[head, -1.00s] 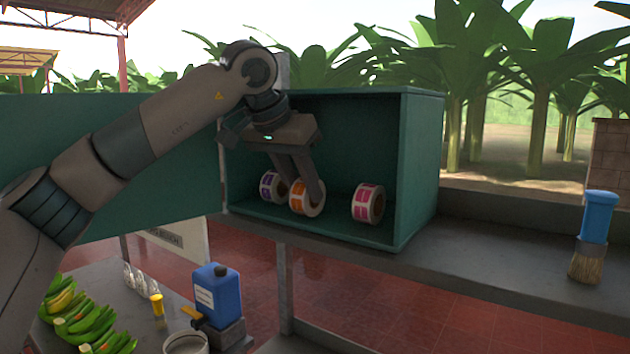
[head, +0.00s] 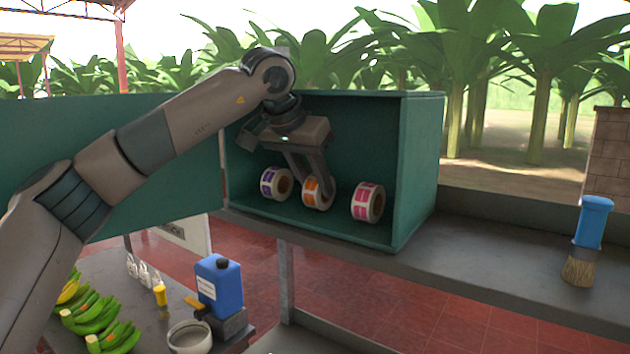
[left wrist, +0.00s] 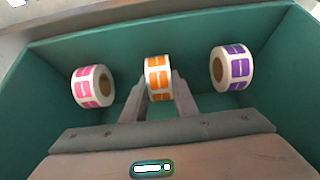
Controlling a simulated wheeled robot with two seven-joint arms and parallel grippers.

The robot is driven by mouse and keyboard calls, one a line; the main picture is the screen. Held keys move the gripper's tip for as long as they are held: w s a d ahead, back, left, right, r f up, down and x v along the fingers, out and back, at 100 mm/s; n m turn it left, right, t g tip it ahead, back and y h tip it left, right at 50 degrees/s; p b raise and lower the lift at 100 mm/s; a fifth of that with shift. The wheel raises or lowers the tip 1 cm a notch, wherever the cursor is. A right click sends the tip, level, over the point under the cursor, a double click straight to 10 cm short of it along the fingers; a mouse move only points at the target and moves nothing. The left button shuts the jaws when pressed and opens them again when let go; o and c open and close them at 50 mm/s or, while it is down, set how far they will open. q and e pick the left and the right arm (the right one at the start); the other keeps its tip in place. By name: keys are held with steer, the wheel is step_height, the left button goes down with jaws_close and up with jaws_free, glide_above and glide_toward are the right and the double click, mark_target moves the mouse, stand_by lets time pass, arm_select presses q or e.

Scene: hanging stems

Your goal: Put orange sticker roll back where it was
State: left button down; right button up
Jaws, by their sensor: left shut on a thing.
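The orange sticker roll (head: 312,192) is inside the green open-fronted box (head: 421,170), between a purple sticker roll (head: 272,184) and a pink sticker roll (head: 362,201). My left gripper (head: 318,186) reaches into the box and is shut on the orange roll. In the left wrist view the orange roll (left wrist: 157,75) sits between the two fingertips (left wrist: 157,92), with the pink roll (left wrist: 86,88) to the left and the purple roll (left wrist: 240,68) to the right. I cannot tell whether the orange roll touches the box floor. My right gripper is not in view.
The box stands on a grey shelf (head: 500,265); a blue-handled brush (head: 592,225) stands at its right. Below left, a table holds green bananas (head: 95,318), a blue jug (head: 218,285) and a round pot (head: 189,337). The shelf between box and brush is clear.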

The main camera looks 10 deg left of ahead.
arm_select(q)
steer(key=c, duration=1.4)
jaws_free()
steer(key=shift+f, duration=0.1)
steer(key=shift+s+a+r+b, duration=0.1)
steer(key=shift+s+r+b, duration=0.15)
steer(key=shift+r+b, duration=0.3)
steer(key=s+a+b, duration=0.4)
steer(key=s+b, duration=0.1)
steer(key=s, duration=0.6)
steer(key=shift+a, duration=0.3)
steer(key=shift+s+r, duration=0.1)
